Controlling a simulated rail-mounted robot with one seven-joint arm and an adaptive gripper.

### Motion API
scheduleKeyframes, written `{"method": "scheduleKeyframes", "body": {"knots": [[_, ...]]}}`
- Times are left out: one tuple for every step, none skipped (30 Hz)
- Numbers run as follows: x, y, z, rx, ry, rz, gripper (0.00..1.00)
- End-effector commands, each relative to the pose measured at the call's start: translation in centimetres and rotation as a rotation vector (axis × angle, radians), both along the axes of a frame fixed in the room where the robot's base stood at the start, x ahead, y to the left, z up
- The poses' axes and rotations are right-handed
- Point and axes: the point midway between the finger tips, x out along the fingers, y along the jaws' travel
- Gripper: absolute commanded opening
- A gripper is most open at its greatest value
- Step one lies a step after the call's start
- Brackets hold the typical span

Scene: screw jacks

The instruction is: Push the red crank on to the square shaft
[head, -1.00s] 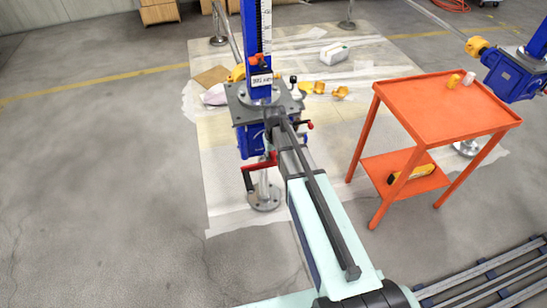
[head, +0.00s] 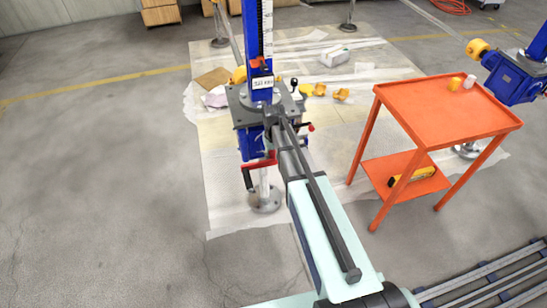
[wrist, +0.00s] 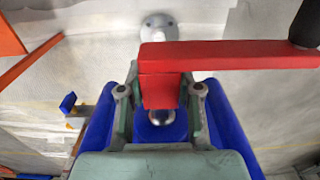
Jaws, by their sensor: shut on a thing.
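The red crank (head: 258,165) is at the front of the blue screw jack (head: 251,141) in the head view, its arm hanging toward the lower left. In the wrist view the red crank (wrist: 225,56) runs across the upper picture, with its dark handle (wrist: 305,24) at the top right. My gripper (wrist: 160,92) is shut on the crank's hub block, one finger on each side. A rounded metal end (wrist: 161,115) shows just below the hub, between the fingers. In the head view my arm hides the gripper. The square shaft and its fit in the crank cannot be made out.
An orange cart (head: 445,108) stands to the right, with small items on top and a yellow item (head: 411,176) on its shelf. A second blue jack (head: 512,75) is at the far right. The floor at left is clear.

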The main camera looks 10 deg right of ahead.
Motion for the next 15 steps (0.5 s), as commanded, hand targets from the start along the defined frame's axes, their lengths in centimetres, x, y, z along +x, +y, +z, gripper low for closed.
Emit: {"method": "scheduleKeyframes", "body": {"knots": [[0.18,0.03,0.08,0.001,0.0,0.0,0.0],[0.24,0.03,0.08,0.001,0.0,0.0,0.0],[0.32,0.03,0.08,0.001,0.0,0.0,0.0],[0.38,0.03,0.07,0.001,0.0,0.0,0.0],[0.44,0.04,0.07,0.001,0.0,0.0,0.0],[0.53,0.04,0.08,0.001,0.0,0.0,0.0],[0.59,0.04,0.08,0.001,0.0,0.0,0.0],[0.65,0.05,0.08,0.001,0.0,0.0,0.0],[0.73,0.05,0.08,0.001,0.0,0.0,0.0],[0.8,0.05,0.08,0.001,0.0,0.0,0.0],[0.86,0.05,0.08,0.001,0.0,0.0,0.0],[0.94,0.06,0.08,0.001,0.0,0.0,0.0],[1.01,0.06,0.08,0.001,0.0,0.0,0.0],[1.07,0.06,0.08,0.001,0.0,0.0,0.0],[1.14,0.07,0.08,0.001,0.0,0.0,0.0]]}}
